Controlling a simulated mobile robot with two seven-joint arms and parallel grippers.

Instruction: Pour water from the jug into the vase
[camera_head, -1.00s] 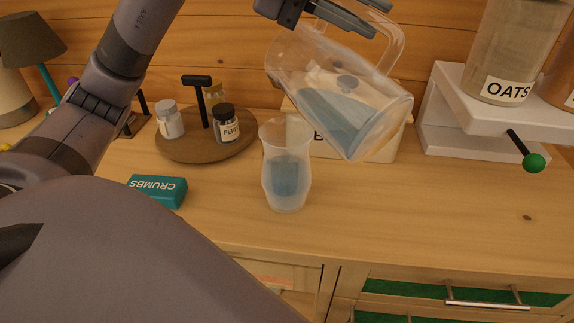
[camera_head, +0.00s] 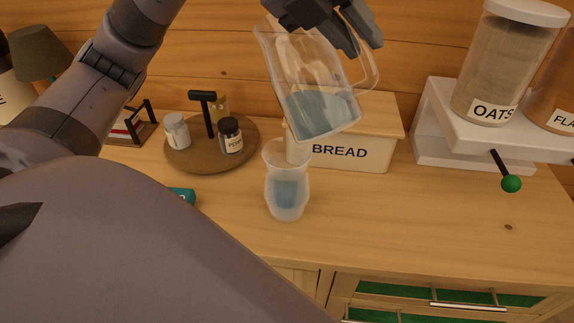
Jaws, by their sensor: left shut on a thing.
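The clear jug (camera_head: 305,70) hangs in the air above and slightly right of the vase, tilted with its mouth toward the upper left. Blue water (camera_head: 322,112) lies in its lower end. My left gripper (camera_head: 358,42) is shut on the jug at its handle side, at the top of the view. The clear vase (camera_head: 286,203) stands upright on the wooden counter (camera_head: 400,225) with blue water in its middle part. No stream of water shows between jug and vase. My right gripper is not in view.
A cream bread box (camera_head: 375,157) stands behind the vase. A round wooden tray (camera_head: 190,163) with small jars is at left, near a partly hidden teal packet (camera_head: 183,195). A white shelf (camera_head: 440,150) with an oats jar (camera_head: 505,70) stands right. The counter right of the vase is clear.

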